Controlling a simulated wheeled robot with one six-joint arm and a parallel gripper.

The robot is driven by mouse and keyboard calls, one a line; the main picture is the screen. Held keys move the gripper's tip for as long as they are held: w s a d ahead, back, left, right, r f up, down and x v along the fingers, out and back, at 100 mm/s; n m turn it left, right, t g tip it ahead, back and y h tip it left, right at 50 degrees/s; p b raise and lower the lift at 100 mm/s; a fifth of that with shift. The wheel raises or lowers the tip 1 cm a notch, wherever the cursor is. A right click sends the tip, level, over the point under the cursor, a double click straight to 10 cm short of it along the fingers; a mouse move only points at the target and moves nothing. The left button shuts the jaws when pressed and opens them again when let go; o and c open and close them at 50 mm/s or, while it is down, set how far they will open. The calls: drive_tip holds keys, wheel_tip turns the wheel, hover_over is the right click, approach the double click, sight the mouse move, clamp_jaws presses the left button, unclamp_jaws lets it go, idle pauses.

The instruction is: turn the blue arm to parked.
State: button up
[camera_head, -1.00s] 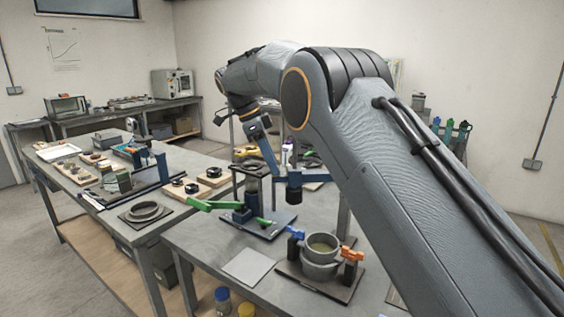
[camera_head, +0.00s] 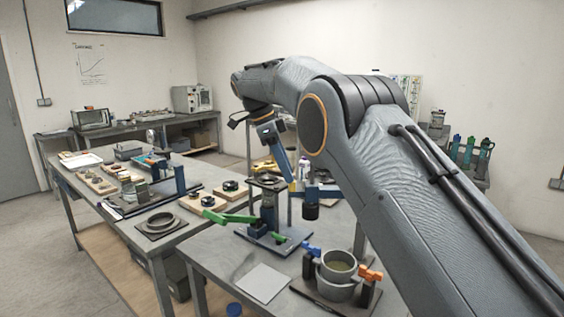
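A fixture on the near table has a dark post (camera_head: 268,208) on a blue base plate (camera_head: 292,238), with a green lever (camera_head: 230,217) reaching left. A short blue arm (camera_head: 325,190) with a dark cylinder (camera_head: 311,211) beneath it stands right of the post. It seems to be the blue arm, but its right end is close to my arm and its pivot is unclear. My gripper (camera_head: 270,131) hangs above and behind the fixture. A slanting blue bar (camera_head: 284,160) runs down from it towards the blue arm. I cannot tell whether they touch or whether the fingers are open.
A round grey pot (camera_head: 338,287) with blue and orange handles stands in front of the fixture. A flat grey sheet (camera_head: 262,283) lies left of it. The left table (camera_head: 107,230) holds a ring on a plate, wooden blocks and other fixtures. My arm covers much of the right side.

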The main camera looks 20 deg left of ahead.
drive_tip(key=shift+v, duration=2.4)
